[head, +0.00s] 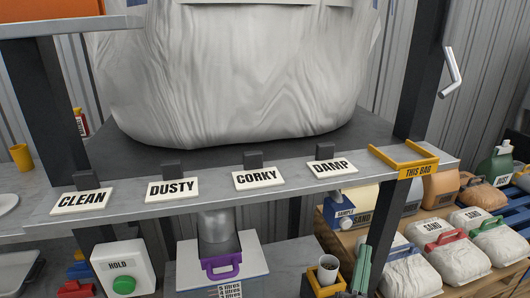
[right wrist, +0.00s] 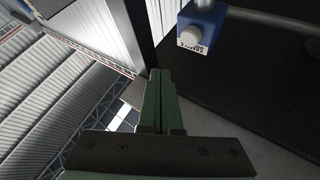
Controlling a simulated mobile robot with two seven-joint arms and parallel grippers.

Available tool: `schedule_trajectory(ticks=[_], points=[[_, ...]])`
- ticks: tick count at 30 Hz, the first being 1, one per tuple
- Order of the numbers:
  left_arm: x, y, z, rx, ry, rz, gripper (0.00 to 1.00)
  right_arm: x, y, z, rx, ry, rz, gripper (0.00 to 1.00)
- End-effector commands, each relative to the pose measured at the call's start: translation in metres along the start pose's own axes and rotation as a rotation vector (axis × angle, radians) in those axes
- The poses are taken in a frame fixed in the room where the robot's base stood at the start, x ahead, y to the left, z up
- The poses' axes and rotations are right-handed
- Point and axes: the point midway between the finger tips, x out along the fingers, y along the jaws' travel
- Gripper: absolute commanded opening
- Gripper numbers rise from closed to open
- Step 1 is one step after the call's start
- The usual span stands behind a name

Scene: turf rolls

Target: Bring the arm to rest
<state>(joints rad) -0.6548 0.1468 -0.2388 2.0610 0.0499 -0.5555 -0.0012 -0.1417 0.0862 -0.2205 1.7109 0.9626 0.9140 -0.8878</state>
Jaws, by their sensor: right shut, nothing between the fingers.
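My right gripper (head: 362,268) shows at the bottom of the head view, its green fingers pointing up. It is right of the small yellow holder with a cup (head: 328,270) and left of the sand bags. In the right wrist view its two green fingers (right wrist: 160,95) lie together, with nothing between them. My left gripper is not in view.
A grey shelf (head: 225,195) carries CLEAN, DUSTY, CORKY and DAMP signs (head: 173,189) and a yellow THIS BAG tray (head: 418,171). A big white sack (head: 235,70) stands behind. Sand bags (head: 455,262) fill the right bench. A blue box (right wrist: 200,28) is near the wrist.

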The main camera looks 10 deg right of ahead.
Motion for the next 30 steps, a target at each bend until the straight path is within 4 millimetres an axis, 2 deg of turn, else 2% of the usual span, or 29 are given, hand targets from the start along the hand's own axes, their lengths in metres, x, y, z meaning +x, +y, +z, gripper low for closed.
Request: schedule_trajectory(ticks=[5,8,9,12,14,18,20,24,26,27,30], points=[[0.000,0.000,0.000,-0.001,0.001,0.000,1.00,-0.023,-0.031,0.012,0.026,-0.089,-0.197,0.00],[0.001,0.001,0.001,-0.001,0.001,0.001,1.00,-0.056,-0.059,0.028,0.043,-0.214,-0.385,0.00],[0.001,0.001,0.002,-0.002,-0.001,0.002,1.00,-0.073,-0.069,0.037,0.045,-0.280,-0.459,0.00],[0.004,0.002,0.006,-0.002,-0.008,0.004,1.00,-0.120,-0.085,0.058,0.037,-0.463,-0.615,0.00],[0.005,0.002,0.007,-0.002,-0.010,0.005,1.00,-0.150,-0.088,0.072,0.021,-0.585,-0.686,0.00],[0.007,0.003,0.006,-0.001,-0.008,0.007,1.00,-0.217,-0.076,0.098,-0.042,-0.865,-0.781,0.00],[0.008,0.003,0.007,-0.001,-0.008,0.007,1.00,-0.242,-0.066,0.106,-0.076,-0.976,-0.794,0.00],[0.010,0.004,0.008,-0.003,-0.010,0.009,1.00,-0.293,-0.033,0.118,-0.165,-1.212,-0.778,0.00],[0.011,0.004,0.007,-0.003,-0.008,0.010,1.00,-0.312,-0.015,0.120,-0.211,-1.306,-0.754,0.00],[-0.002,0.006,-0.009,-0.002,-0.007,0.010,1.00,-0.299,-0.019,0.104,-0.207,-1.295,-0.748,0.00],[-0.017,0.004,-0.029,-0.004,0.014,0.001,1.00,-0.289,-0.017,0.087,-0.210,-1.291,-0.735,0.00]])
